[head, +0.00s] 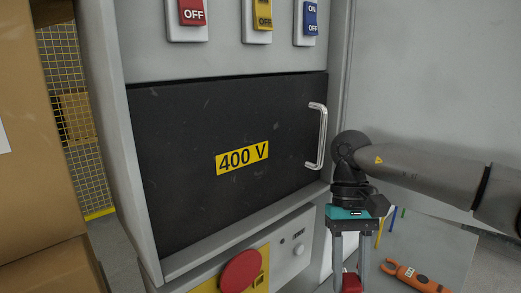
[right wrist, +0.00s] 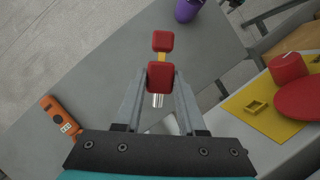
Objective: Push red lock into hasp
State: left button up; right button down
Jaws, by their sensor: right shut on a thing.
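My right gripper (head: 350,278) points down in front of the cabinet, right of the yellow plate, with its fingers shut on the red lock (head: 351,283). In the right wrist view the red lock (right wrist: 160,77) sits between the fingertips, its short silver shackle toward the gripper's palm side of the picture. The small yellow square hasp (right wrist: 257,106) stands on the yellow plate (right wrist: 238,101), to the right of the lock and apart from it. A red round handle (right wrist: 303,98) is on that plate; it also shows in the head view (head: 241,271). My left gripper is not in view.
A second red block (right wrist: 162,41) with a yellow strip shows beyond the held lock. An orange meter (head: 412,277) lies on the grey table (head: 440,240). A purple object (right wrist: 187,10) is at its far edge. The black 400 V door (head: 200,120) has a protruding handle (head: 321,137).

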jog(key=s+a+r+n+h, duration=0.1)
jog(key=s+a+r+n, duration=0.3)
jog(key=a+r, duration=0.3)
notch_tip(320, 180, up, 4)
jog(key=shift+s+a+f+n+h, duration=0.2)
jog(key=shift+s+n+h, duration=0.15)
jog(key=shift+s, duration=0.3)
jog(key=shift+d+f, duration=0.1)
